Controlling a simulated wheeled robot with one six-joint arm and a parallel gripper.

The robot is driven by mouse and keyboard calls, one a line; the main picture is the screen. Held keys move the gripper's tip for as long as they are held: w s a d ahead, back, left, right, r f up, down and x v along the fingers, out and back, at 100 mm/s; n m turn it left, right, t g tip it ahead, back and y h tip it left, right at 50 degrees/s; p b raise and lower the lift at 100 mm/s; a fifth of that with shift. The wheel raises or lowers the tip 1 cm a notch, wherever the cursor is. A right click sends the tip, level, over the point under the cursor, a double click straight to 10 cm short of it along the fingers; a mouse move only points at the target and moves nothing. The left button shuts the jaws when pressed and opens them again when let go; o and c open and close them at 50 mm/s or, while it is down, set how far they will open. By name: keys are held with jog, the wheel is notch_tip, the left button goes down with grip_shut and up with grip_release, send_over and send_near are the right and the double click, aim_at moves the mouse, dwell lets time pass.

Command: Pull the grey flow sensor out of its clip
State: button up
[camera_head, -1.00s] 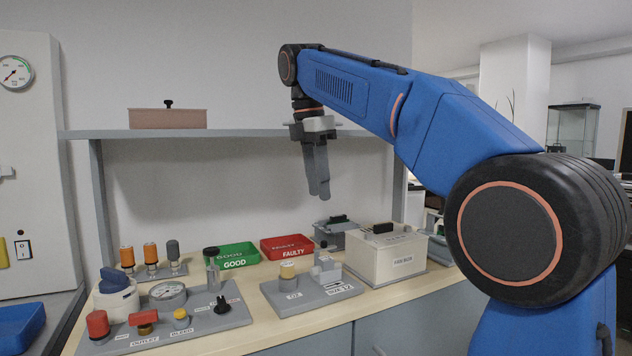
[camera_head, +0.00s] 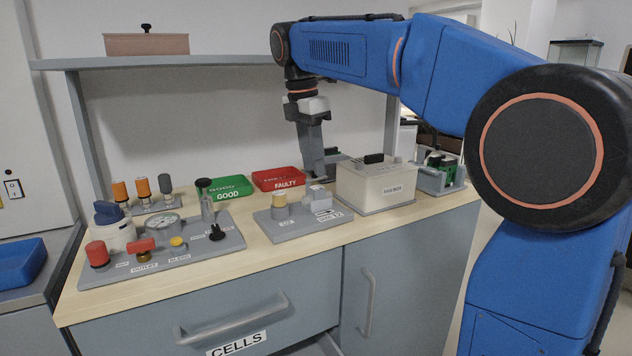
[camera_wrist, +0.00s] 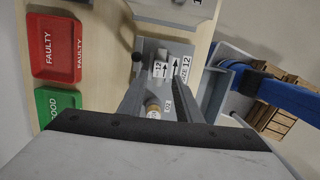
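The grey flow sensor (camera_head: 317,194) looks to be the small pale grey block in a clip on the grey base plate (camera_head: 290,229), beside a "12" label. It also shows in the wrist view (camera_wrist: 162,62), where the clip's grip on it is hard to make out. My gripper (camera_head: 321,176) points down above and close behind the sensor in the head view. In the wrist view my gripper (camera_wrist: 160,84) has its two fingers apart, with nothing between the tips. The sensor lies just beyond the tips there. I see no contact.
A cylinder with a yellow band (camera_head: 280,206) stands on the same plate, left of the sensor. A cream box (camera_head: 375,187) stands close on the right. A red FAULTY tray (camera_head: 277,180) and green GOOD tray (camera_head: 224,189) lie behind. A shelf (camera_head: 200,61) runs above.

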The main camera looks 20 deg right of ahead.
aim_at(317, 187)
jog(key=shift+w+d+f, duration=0.1)
jog(key=shift+d+f, duration=0.1)
jog(key=shift+f, duration=1.2)
jog(key=shift+d+f, duration=0.2)
jog(key=shift+f, duration=1.2)
jog(key=shift+c, duration=0.7)
grip_shut()
jog(key=shift+r, duration=0.25)
jog(key=shift+r, duration=1.8)
